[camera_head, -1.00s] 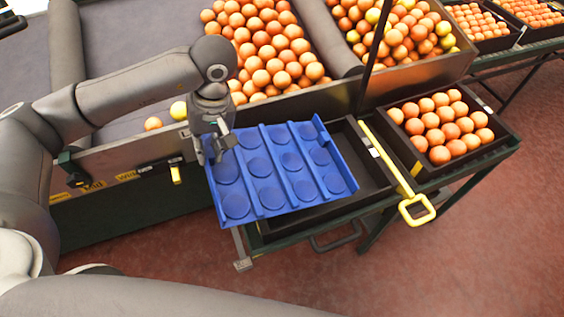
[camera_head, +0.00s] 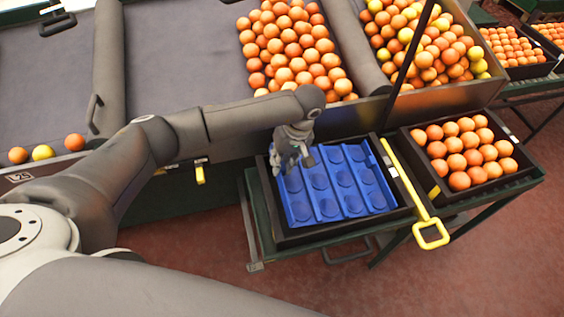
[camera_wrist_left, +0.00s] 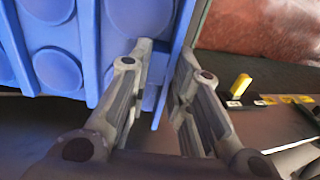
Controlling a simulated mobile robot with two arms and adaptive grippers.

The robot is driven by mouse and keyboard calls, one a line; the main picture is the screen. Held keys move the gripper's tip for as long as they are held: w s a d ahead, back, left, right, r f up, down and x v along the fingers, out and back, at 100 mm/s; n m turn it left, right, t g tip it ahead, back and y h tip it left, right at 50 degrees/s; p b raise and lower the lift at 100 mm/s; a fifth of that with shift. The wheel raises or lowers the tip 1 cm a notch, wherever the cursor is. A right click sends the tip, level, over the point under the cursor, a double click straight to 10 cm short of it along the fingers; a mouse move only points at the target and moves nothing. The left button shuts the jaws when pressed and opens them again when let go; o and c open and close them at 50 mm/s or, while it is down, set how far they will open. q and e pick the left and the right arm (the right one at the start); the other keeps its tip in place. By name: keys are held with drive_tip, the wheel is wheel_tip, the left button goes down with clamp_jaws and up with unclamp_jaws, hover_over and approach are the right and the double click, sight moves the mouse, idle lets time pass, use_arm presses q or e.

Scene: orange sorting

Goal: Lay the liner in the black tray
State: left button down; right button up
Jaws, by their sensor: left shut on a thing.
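The blue liner (camera_head: 335,184), a sheet with round pockets and raised ribs, lies within the walls of the black tray (camera_head: 345,229) in the head view. Whether it rests flat on the tray floor I cannot tell. My left gripper (camera_head: 291,168) is at the liner's left end, shut on its edge. In the left wrist view the two fingers (camera_wrist_left: 163,95) pinch the edge of the liner (camera_wrist_left: 75,50). My right gripper is not in view.
A yellow-handled bar (camera_head: 412,190) lies between the black tray and a crate of oranges (camera_head: 490,183) on its right. Behind are a grey sorting surface (camera_head: 180,60) and bins heaped with oranges. Red floor shows in front of the stand.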

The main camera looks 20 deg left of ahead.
use_arm(q)
drive_tip(key=shift+f, duration=0.7)
drive_tip(key=shift+f, duration=0.2)
drive_tip(key=c, duration=1.3)
unclamp_jaws()
